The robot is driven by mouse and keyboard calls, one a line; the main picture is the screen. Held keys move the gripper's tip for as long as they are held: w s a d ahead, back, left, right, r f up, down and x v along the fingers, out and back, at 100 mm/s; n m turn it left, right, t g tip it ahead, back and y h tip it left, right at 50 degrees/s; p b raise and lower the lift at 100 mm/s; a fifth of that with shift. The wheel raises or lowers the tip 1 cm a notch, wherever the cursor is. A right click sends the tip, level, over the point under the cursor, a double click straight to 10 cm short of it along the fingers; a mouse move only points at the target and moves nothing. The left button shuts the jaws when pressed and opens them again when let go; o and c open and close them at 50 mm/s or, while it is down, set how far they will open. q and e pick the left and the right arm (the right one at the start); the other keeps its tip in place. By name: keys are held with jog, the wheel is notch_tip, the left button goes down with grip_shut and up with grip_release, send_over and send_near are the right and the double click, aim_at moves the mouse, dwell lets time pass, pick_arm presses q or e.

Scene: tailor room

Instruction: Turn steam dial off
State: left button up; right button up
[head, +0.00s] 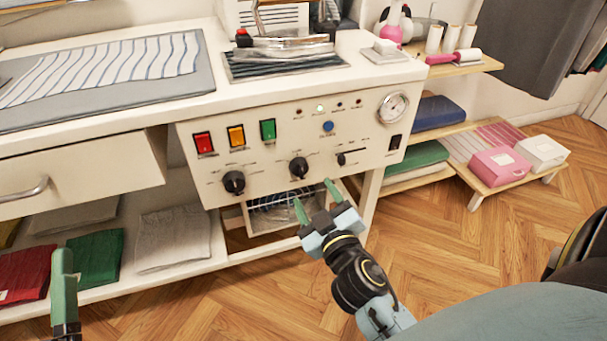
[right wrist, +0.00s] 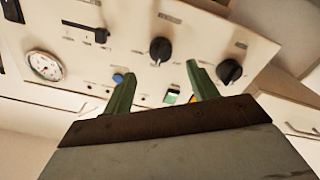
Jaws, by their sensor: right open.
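A cream control panel (head: 290,140) on the front of the worktable carries two round black dials, a left dial (head: 234,182) and a middle dial (head: 298,167). Their labels are too small to read, so I cannot tell which is the steam dial. My right gripper (head: 316,200) is open and empty, just below and in front of the middle dial, apart from it. In the right wrist view the panel appears upside down, with the middle dial (right wrist: 160,50) beyond the gap between the green fingers (right wrist: 158,88) and the left dial (right wrist: 229,71) further right. My left gripper (head: 64,290) is only partly visible at lower left.
The panel also holds a slider (head: 341,158), a red switch (head: 204,143), an orange switch (head: 236,136), a green switch (head: 268,130), a blue button (head: 327,127) and a gauge (head: 393,107). A wire basket (head: 268,220) sits below. Open wooden floor (head: 470,235) lies to the right.

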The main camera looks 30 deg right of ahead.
aim_at(303, 174)
pick_arm(q)
jog(key=shift+s+r+t+b, duration=0.25)
jog(key=shift+r+t+b, duration=0.1)
jog(key=shift+t, duration=0.15)
pick_arm(e)
jog(key=x, duration=0.7)
jog(key=shift+w, duration=0.3)
jog(key=c, duration=1)
